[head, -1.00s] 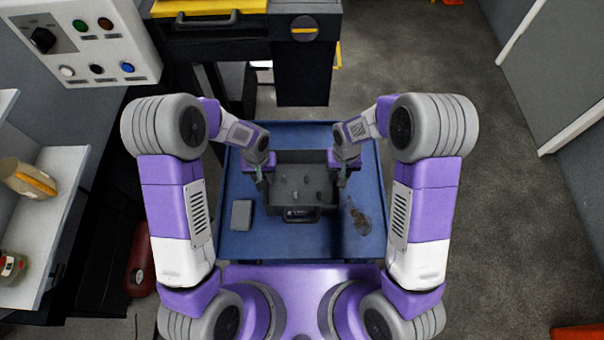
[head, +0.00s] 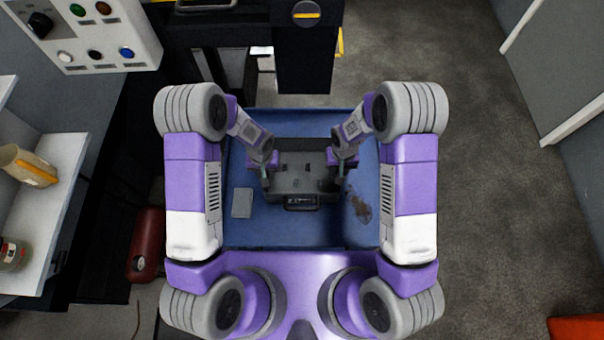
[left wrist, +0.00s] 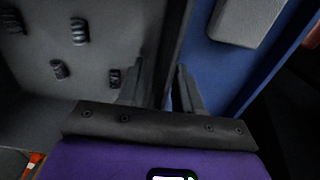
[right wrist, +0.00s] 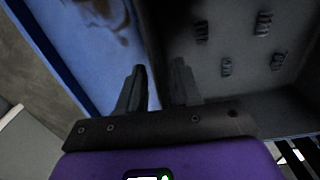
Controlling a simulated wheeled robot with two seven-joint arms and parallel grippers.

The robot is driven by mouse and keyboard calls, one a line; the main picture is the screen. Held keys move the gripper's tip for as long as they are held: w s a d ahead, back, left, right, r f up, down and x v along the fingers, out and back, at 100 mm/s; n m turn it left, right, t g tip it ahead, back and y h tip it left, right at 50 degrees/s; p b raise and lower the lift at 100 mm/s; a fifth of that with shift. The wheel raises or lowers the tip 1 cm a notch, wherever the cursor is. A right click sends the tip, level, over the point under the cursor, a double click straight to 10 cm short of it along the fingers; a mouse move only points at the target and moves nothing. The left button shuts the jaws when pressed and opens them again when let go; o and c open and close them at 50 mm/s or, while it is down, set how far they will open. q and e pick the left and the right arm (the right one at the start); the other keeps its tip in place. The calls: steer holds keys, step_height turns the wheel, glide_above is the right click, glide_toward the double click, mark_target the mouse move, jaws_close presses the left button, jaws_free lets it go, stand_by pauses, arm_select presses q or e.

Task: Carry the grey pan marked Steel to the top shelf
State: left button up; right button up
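The grey pan (head: 300,184) sits on the blue table, with a black handle and label area at its front wall. No Steel mark is legible. Inside it are several ribbed dark pieces, seen in the left wrist view (left wrist: 80,32) and right wrist view (right wrist: 265,22). My left gripper (head: 267,181) is at the pan's left wall, its fingers either side of it. My right gripper (head: 340,178) is likewise astride the right wall. In the wrist views a sliver of blue shows between each outer finger and the wall, so both look narrowly open. Fingertip contact is partly hidden.
The blue table (head: 300,232) holds a small grey block (head: 241,203) left of the pan and a dark stain (head: 361,209) at right. A white shelf (head: 50,190) with containers stands at left. A dark machine (head: 305,60) is behind.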

arm_select(q)
steer(key=shift+f, duration=0.3)
arm_select(e)
steer(key=shift+f, duration=0.3)
arm_select(q)
jaws_close()
arm_select(e)
jaws_close()
